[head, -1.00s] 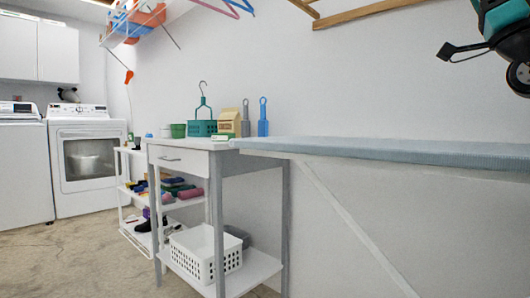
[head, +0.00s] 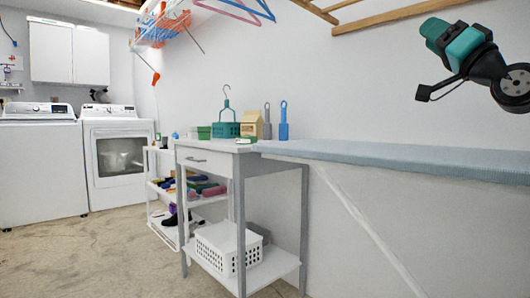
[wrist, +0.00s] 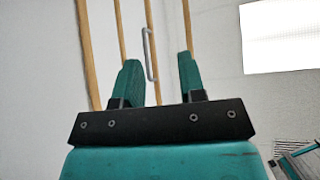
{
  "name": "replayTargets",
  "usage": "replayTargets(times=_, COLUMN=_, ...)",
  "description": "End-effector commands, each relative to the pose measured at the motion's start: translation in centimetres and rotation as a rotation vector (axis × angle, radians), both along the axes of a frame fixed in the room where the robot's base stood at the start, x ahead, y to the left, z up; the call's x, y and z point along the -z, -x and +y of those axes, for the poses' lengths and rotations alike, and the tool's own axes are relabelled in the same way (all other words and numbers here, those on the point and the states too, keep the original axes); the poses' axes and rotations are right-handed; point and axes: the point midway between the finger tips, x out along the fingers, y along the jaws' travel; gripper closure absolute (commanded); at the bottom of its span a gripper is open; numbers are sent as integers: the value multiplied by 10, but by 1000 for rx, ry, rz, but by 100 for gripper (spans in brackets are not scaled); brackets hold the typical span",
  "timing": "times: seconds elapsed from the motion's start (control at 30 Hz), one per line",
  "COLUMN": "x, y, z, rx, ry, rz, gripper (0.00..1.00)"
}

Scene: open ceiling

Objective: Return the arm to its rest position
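My arm shows at the upper right of the head view, teal and black, raised above the ironing board. My gripper (wrist: 160,85) shows in the wrist view with its two teal fingers apart and nothing between them. It points up toward wooden rails and the white ceiling. In the head view, a black part of the arm's end hangs at the upper right, clear of the wall and the board.
A light blue ironing board (head: 400,154) runs along the right. A washer (head: 40,165) and dryer (head: 115,155) stand at the left. The floor (head: 90,255) there is clear.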

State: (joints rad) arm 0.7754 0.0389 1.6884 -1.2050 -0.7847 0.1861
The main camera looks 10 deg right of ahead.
Motion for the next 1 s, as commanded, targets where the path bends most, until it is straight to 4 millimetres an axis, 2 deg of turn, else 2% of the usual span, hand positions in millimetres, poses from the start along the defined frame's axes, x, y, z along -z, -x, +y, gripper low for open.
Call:
replayTargets(times=0.03, x=5, y=-10, z=20, rx=-25, ry=17, rz=64, gripper=63)
replayTargets(times=0.07, x=12, y=-16, z=31, rx=-36, ry=30, rz=108, gripper=63)
replayTargets(times=0.17, x=42, y=-34, z=78, rx=-92, ry=90, rz=284, gripper=63)
replayTargets(times=0.27, x=88, y=-39, z=138, rx=-173, ry=191, rz=511, gripper=63)
replayTargets(times=0.3, x=109, y=-35, z=163, rx=-211, ry=241, rz=609, gripper=63)
replayTargets(times=0.37, x=142, y=-22, z=197, rx=-267, ry=324, rz=751, gripper=63)
replayTargets(times=0.4, x=164, y=-10, z=217, rx=-307, ry=382, rz=843, gripper=63)
replayTargets(times=0.47, x=196, y=15, z=243, rx=-365, ry=478, rz=979, gripper=63)
replayTargets(times=0.5, x=216, y=34, z=257, rx=-403, ry=545, rz=1065, gripper=63)
replayTargets(times=0.63, x=270, y=102, z=284, rx=-512, ry=755, rz=1309, gripper=63)
replayTargets(times=0.73, x=300, y=154, z=288, rx=-580, ry=908, rz=1459, gripper=63)
replayTargets(times=0.83, x=321, y=203, z=283, rx=-636, ry=1053, rz=1592, gripper=63)
replayTargets(times=0.9, x=331, y=236, z=276, rx=-668, ry=1158, rz=1679, gripper=63)
replayTargets(times=1.0, x=297, y=233, z=275, rx=-662, ry=1151, rz=1683, gripper=63)
